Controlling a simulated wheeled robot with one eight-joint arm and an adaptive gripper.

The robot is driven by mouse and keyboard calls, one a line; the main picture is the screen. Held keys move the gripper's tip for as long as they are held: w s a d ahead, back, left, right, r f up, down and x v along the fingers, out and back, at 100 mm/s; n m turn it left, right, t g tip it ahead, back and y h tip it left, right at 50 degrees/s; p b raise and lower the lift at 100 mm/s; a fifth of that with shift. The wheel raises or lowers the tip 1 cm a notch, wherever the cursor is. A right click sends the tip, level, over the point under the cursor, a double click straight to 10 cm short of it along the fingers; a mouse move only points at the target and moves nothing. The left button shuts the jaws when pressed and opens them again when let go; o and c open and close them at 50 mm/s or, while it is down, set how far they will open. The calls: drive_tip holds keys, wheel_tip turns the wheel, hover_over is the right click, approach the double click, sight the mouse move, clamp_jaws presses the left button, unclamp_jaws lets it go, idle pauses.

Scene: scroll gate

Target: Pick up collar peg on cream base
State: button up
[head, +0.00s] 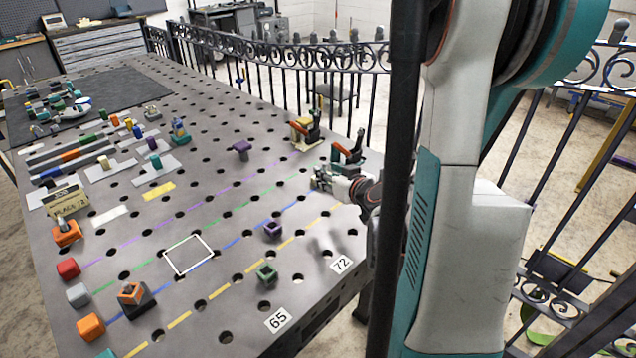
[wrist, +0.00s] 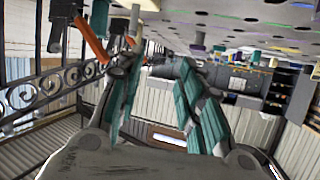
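My gripper (head: 322,178) is at the right edge of the perforated table, low over it, pointing left in the head view. In the wrist view its two teal-padded fingers (wrist: 158,62) stand apart with nothing between them. A small piece with a pale base and dark top (head: 152,112) stands at the far middle of the table, well away from my gripper. It may be the collar peg on its cream base, but it is too small to be sure. No collar peg can be made out clearly in the wrist view.
Toggle clamps with orange handles (head: 308,130) stand at the right edge, close to my gripper. A purple piece (head: 272,229) and green block (head: 267,274) are nearer. An iron fence (head: 300,75) runs behind. The white square outline (head: 189,255) is empty.

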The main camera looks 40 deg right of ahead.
sight(325, 165)
drive_tip(key=shift+h, duration=0.5)
drive_tip(key=w+d+f, duration=0.2)
drive_tip(key=d, duration=0.1)
drive_tip(key=w+d+f, duration=0.2)
drive_tip(key=w, duration=0.1)
drive_tip(key=shift+w+d+f, duration=0.2)
drive_tip(key=shift+w+d, duration=0.05)
drive_tip(key=shift+d, duration=0.15)
drive_tip(key=shift+r+b+x, duration=0.15)
drive_tip(key=shift+b+x, duration=0.35)
drive_tip(key=shift+x, duration=0.8)
drive_tip(key=shift+r+b+x, duration=0.15)
drive_tip(key=shift+b+x, duration=0.35)
drive_tip(key=shift+x, duration=0.85)
drive_tip(key=shift+d, duration=0.1)
drive_tip(key=shift+c, duration=0.5)
clamp_jaws()
